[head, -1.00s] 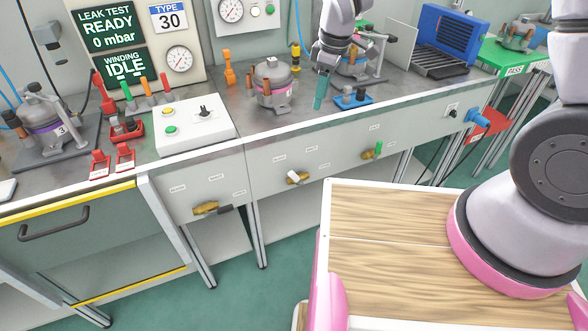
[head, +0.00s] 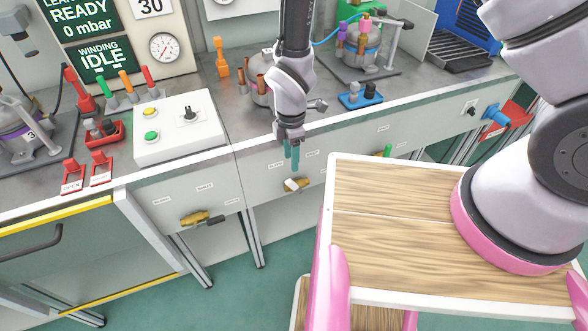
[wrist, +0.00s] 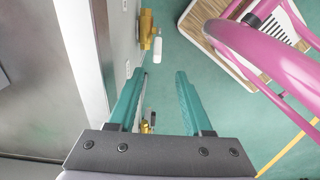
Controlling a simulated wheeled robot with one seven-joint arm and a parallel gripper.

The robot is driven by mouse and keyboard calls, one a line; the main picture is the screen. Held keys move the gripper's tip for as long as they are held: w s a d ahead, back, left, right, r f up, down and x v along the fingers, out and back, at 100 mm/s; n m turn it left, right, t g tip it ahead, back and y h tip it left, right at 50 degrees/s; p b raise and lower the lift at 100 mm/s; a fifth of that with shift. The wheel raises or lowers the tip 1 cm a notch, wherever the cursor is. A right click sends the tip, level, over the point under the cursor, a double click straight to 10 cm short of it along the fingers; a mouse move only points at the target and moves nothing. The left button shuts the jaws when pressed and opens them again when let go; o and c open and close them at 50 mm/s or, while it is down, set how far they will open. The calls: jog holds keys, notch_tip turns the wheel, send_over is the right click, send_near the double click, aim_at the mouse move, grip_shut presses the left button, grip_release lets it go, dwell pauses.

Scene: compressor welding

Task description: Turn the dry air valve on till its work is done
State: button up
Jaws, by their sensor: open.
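Three brass valves sit along the bench's front panel. One has a white handle (head: 292,185), one to its left has a black handle (head: 210,220), and one to its right has a green handle (head: 388,150). Their labels are too small to read, so I cannot tell which is the dry air valve. My gripper (head: 292,166) points down in front of the panel, just above the white-handled valve. Its teal fingers are apart and empty. In the wrist view, the white handle (wrist: 155,53) lies beyond the fingertips (wrist: 160,75), apart from them. Another brass valve (wrist: 147,126) shows between the fingers.
My wood-topped base (head: 400,185) with pink sides stands close to the bench on the right. A white control box (head: 178,128) and a compressor (head: 262,92), partly behind my arm, stand on the bench top. A blue fitting (head: 495,114) sticks out at the bench's right end.

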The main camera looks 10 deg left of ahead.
aim_at(292, 180)
jog(key=shift+w+f, duration=0.25)
jog(key=shift+f, duration=0.3)
notch_tip(292, 180, down, 10)
jog(key=shift+f, duration=0.1)
grip_shut()
jog(key=shift+w, duration=0.1)
dwell(1.3)
